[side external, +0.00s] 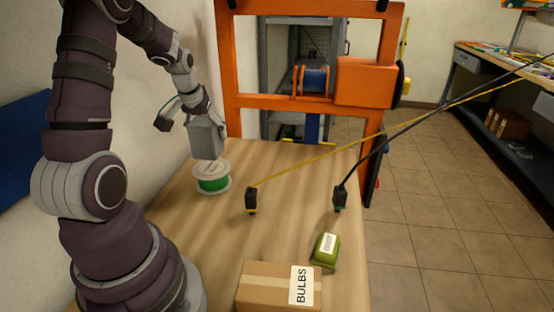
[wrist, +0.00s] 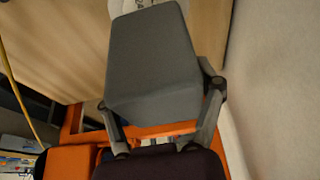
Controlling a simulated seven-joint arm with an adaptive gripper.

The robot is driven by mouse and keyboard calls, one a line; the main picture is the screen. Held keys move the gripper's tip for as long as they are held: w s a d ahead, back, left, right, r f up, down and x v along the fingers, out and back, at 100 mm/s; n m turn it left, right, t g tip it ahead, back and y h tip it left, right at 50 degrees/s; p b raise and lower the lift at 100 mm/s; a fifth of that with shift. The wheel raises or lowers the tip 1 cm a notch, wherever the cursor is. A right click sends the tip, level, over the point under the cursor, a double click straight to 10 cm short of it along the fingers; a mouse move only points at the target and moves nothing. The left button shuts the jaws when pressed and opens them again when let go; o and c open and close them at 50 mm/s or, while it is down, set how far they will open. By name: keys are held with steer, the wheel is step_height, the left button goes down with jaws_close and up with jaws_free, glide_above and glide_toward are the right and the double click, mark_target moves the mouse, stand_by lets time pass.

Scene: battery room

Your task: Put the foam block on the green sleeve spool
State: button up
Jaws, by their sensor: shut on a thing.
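The grey foam block (side external: 207,140) is held in my gripper (side external: 203,117), close above the green sleeve spool (side external: 213,184). The spool has white flanges with green between them and stands upright on the wooden table. In the side external view the block's lower edge overlaps the top flange; I cannot tell whether they touch. The block looks slightly tilted. In the wrist view the foam block (wrist: 152,62) fills the space between the fingers of my gripper (wrist: 160,92). A pale bit of the spool (wrist: 128,5) shows beyond it, mostly hidden.
The wooden table (side external: 285,175) carries two dark plugs (side external: 251,199) (side external: 339,198) with yellow and black cables stretching right. A green package (side external: 326,249) and a BULBS carton (side external: 278,288) lie near the front. An orange frame (side external: 300,103) stands behind; a wall is close on the left.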

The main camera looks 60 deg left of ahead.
mark_target(210, 146)
steer(key=shift+f, duration=1.75)
steer(key=shift+f, duration=0.1)
steer(key=o, duration=1.1)
steer(key=shift+c, duration=0.2)
steer(key=v, duration=1.2)
steer(key=shift+w+d, duration=0.15)
steer(key=s+d+r+m+t+h, duration=0.1)
steer(key=d+m, duration=0.3)
steer(key=d, duration=0.6)
steer(key=s+d+m+t+h, duration=0.1)
steer(key=d+m, duration=0.4)
steer(key=d, duration=0.6)
steer(key=shift+d+r+h, duration=0.15)
steer(key=shift+r+h, duration=0.25)
steer(key=shift+h, duration=0.2)
